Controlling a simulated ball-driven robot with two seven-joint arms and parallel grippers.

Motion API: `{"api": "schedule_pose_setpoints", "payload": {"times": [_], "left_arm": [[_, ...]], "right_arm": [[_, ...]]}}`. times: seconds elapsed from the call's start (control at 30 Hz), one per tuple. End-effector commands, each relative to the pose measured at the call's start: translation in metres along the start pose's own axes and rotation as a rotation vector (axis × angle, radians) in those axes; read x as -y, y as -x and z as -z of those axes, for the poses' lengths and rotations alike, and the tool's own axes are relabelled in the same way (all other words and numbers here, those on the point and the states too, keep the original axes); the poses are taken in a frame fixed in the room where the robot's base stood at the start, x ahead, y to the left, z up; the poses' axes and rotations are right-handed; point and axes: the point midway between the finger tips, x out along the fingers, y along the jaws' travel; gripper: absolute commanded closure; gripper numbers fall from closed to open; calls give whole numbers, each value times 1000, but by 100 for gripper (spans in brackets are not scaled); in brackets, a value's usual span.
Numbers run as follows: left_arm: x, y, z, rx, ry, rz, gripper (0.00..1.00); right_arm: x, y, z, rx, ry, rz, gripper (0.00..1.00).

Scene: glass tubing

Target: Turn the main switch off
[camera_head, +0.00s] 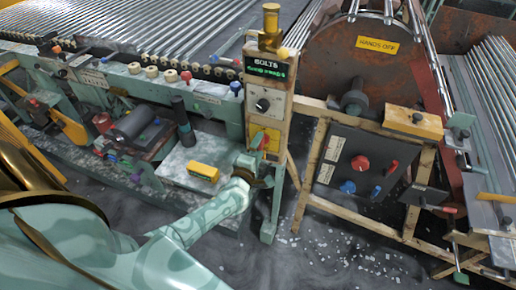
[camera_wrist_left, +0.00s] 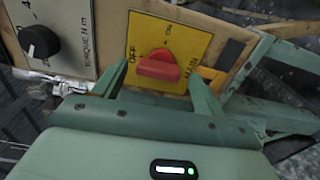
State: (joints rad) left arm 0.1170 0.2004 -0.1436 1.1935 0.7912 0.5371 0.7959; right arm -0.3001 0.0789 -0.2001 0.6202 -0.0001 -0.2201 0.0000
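The main switch is a red knob (camera_wrist_left: 158,66) on a yellow plate (camera_wrist_left: 200,38) marked OFF, ON and MAIN. In the left wrist view its grip bar lies roughly across the picture; I cannot tell which mark it points to. My left gripper (camera_wrist_left: 158,76) is open, with one finger on each side of the knob and gaps showing between fingers and knob. In the head view the left gripper (camera_head: 252,168) is at the front of the wooden post, just below the yellow plate (camera_head: 271,141), partly covering it. My right gripper is not in view.
Above the plate is a black dial (camera_head: 262,104), seen in the left wrist view as a torque dial (camera_wrist_left: 40,42). A yellow box (camera_head: 203,172) lies left of the post. A dark panel (camera_head: 345,165) with a red knob stands right.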

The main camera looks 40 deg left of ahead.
Motion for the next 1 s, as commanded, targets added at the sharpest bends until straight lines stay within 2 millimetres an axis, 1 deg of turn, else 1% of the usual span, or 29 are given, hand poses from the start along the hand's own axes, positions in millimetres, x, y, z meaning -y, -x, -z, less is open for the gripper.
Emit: {"api": "schedule_pose_setpoints", "payload": {"times": [0.2,0.27,0.33,0.47,0.6,0.7,0.8,0.9,1.0], "left_arm": [[-1,2,0,-1,-1,-2,29],[-2,6,0,-1,-1,-2,29],[-2,16,0,0,-1,-2,29],[-3,46,0,0,-1,-1,29],[-3,87,0,0,0,1,29],[-2,113,0,0,0,1,29],[-1,134,0,0,0,1,29],[-1,150,0,-1,0,0,29],[0,159,0,0,-1,0,29]], "right_arm": [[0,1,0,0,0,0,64],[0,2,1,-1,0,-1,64],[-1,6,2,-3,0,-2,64],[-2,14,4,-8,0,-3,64],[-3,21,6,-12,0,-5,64],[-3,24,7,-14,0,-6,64],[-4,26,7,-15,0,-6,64],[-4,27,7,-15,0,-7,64],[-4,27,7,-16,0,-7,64]]}}
